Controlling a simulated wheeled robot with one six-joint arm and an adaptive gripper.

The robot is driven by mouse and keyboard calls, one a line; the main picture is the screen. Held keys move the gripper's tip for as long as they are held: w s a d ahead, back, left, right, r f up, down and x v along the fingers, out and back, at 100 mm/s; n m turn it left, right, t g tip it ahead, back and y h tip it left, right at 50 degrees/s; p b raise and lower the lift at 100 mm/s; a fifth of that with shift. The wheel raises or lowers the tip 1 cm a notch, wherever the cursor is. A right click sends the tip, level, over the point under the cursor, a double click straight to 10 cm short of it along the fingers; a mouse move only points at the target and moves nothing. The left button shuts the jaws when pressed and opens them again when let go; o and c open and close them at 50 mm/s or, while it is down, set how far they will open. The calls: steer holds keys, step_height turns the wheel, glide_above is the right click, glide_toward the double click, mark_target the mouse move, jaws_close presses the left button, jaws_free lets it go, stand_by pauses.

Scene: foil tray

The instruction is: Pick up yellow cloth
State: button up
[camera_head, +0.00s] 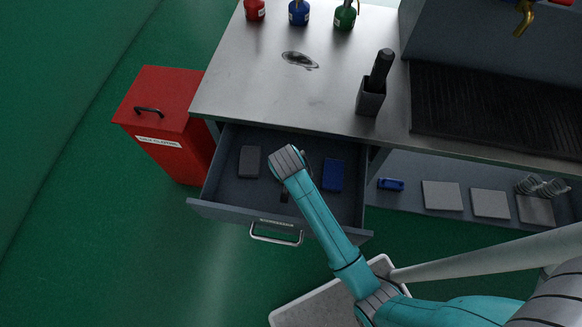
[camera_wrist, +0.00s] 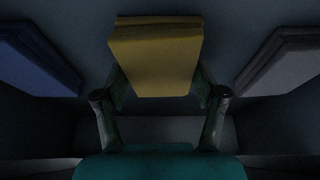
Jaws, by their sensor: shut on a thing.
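The yellow cloth (camera_wrist: 155,62) is a folded block in the upper middle of the wrist view. My gripper (camera_wrist: 158,92) has one finger at each side of its near end and is shut on it. In the head view my arm reaches down into the open drawer (camera_head: 210,205), and its wrist hides the cloth and most of the fingers. In the wrist view the cloth appears at the drawer floor; I cannot tell whether it is lifted.
A blue cloth (camera_head: 333,175) and a grey cloth (camera_head: 250,161) lie in the drawer on either side of my gripper. The drawer walls are close around. A red bin (camera_head: 168,110) stands left of the bench. A black brush in a holder (camera_head: 371,97) stands on the bench top (camera_head: 325,95).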

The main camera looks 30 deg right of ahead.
step_height(320, 180, up, 10)
steer(key=o, duration=0.5)
steer(key=c, duration=0.4)
